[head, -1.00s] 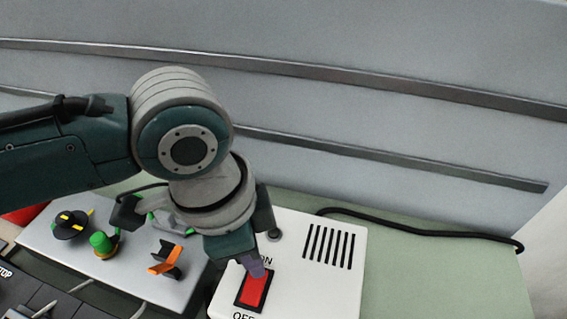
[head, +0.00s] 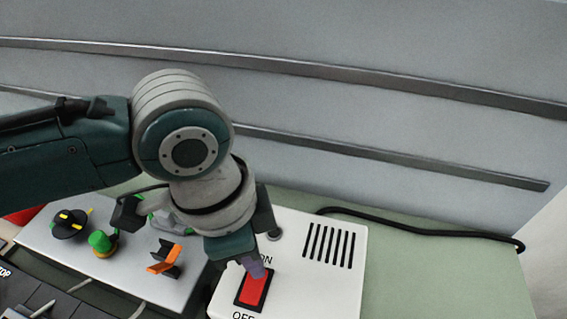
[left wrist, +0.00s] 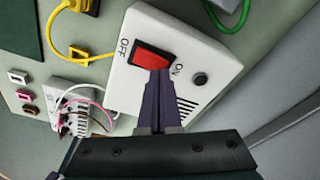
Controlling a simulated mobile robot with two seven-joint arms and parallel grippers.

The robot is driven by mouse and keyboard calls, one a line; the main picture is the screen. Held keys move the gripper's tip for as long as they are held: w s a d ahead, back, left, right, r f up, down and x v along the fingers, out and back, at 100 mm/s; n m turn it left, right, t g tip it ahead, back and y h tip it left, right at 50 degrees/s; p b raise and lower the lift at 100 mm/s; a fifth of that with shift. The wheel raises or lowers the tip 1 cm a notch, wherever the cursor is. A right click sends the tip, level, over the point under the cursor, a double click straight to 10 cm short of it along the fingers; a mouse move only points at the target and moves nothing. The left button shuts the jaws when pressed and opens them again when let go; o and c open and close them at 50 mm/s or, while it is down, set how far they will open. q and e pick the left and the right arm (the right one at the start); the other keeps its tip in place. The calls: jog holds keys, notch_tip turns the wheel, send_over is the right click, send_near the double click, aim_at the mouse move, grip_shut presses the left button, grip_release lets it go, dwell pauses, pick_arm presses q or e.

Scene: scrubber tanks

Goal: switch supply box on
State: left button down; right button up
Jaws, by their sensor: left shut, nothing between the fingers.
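The supply box (head: 318,285) is white, with a red rocker switch (head: 254,290) in a black frame, marked ON at its far end and OFF at its near end. A slotted vent (head: 329,246) is to the right of the switch. My left gripper (head: 258,270) is shut and empty, its purple fingertips at the ON end of the rocker. In the left wrist view the closed fingertips (left wrist: 159,74) meet the ON-side edge of the red switch (left wrist: 151,58). Whether they press it is hard to tell. My right gripper is not in view.
A light panel (head: 130,265) left of the box carries a black-and-yellow knob (head: 70,223), a green knob (head: 101,242) and an orange lever (head: 164,258). A black cable (head: 430,232) runs behind the box across the green bench (head: 450,275).

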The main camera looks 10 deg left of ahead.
pick_arm(q)
jog(key=shift+f+b, duration=0.4)
jog(key=shift+f, duration=0.3)
jog(key=shift+r, duration=0.1)
notch_tip(320, 180, up, 7)
jog(key=p, duration=0.8)
dwell(0.5)
